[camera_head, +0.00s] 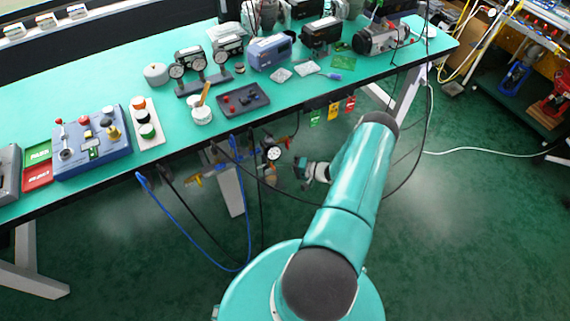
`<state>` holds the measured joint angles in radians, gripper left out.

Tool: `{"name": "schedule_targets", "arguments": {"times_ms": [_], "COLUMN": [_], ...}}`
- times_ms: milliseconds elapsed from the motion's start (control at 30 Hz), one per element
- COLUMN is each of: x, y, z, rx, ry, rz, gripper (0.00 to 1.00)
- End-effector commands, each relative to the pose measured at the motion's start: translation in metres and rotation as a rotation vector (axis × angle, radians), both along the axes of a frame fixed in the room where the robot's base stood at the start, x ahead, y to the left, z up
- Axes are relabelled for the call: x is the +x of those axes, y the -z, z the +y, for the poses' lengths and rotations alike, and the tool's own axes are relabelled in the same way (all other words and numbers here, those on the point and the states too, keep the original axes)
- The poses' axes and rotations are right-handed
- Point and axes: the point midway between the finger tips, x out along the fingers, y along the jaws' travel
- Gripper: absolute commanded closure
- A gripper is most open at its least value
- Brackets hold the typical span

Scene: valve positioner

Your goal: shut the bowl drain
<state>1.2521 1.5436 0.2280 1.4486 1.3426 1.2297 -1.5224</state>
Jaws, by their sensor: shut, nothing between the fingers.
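My gripper (301,169) is shut and small in the picture, below the front edge of the bench, at the end of my teal arm. No object shows between its fingers. Just left of it, under the bench edge, is a cluster of fittings with a round white gauge (273,153). Brassy yellow parts (196,179) sit further left, near a grey post. The bowl drain itself cannot be made out among these small dark parts. I cannot tell whether my gripper touches any of them.
The green bench (105,90) holds gauges, a push-button box (92,142) and a dark tray (243,99). A blue hose (188,233) and black cables hang in front of the fittings. Coloured tags (333,109) hang from the edge. Floor at right is mostly clear.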

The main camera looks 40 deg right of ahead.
Motion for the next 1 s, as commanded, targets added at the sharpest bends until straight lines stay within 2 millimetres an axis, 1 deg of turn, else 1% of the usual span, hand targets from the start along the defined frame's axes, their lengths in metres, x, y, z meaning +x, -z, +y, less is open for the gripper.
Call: {"name": "schedule_targets", "arguments": {"times_ms": [267, 1000], "x": [0.0002, 0.0006], "y": [-0.0006, -0.0043], "z": [-0.0004, -0.0037], "rx": [-0.008, -0.107], "ry": [0.0, 0.0], "rz": [0.002, 0.031], "gripper": [1.0, 1.0]}}
